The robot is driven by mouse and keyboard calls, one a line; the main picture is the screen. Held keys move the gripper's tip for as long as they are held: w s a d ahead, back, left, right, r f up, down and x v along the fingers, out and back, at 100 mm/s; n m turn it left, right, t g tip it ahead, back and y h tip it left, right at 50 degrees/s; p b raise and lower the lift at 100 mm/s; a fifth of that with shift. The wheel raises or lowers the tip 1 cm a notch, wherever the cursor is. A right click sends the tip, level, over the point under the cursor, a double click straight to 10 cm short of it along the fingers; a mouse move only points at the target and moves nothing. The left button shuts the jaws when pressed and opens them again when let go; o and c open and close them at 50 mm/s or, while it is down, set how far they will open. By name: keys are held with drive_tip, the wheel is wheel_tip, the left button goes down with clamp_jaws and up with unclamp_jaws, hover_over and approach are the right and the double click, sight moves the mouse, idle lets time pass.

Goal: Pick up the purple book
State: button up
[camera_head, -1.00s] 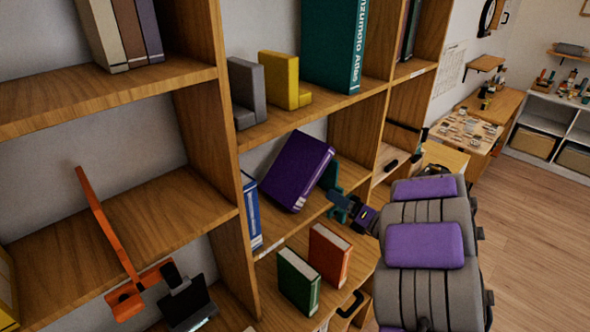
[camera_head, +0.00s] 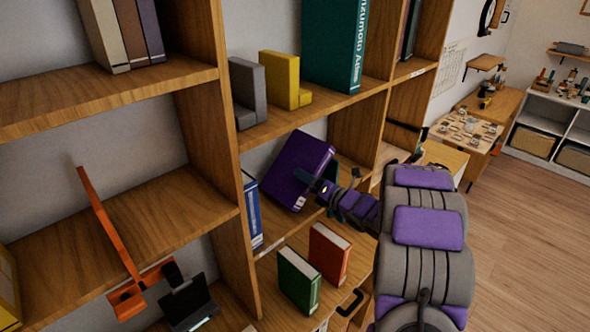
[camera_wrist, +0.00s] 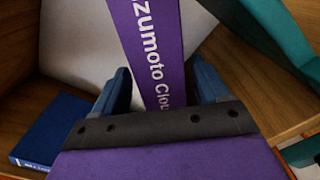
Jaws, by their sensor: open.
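The purple book (camera_head: 290,165) leans tilted on the middle shelf of the right bay. In the wrist view the purple book (camera_wrist: 155,50) shows its spine with white lettering, reaching down between my fingers. My gripper (camera_head: 315,188) is at the book's lower right side in the head view. In the wrist view my gripper (camera_wrist: 165,85) is open, with one blue finger on each side of the spine. The lower end of the spine is hidden behind the gripper body. I cannot tell whether either finger touches the book.
A teal bookend (camera_wrist: 265,35) stands close right of the purple book. A blue book (camera_head: 251,212) is to its left. A green book (camera_head: 299,279) and an orange book (camera_head: 329,254) stand below. The upright shelf divider (camera_head: 225,150) bounds the bay on the left.

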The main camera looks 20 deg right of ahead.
drive_tip(key=shift+d+x, duration=0.2)
drive_tip(key=shift+x, duration=0.7)
drive_tip(key=shift+d+x, duration=0.15)
drive_tip(key=shift+x, duration=0.75)
drive_tip(key=shift+w+a+f, duration=0.1)
drive_tip(key=shift+f, duration=0.05)
drive_tip(key=shift+a, duration=0.1)
drive_tip(key=shift+a, duration=0.1)
drive_tip(key=shift+c, duration=0.7)
clamp_jaws()
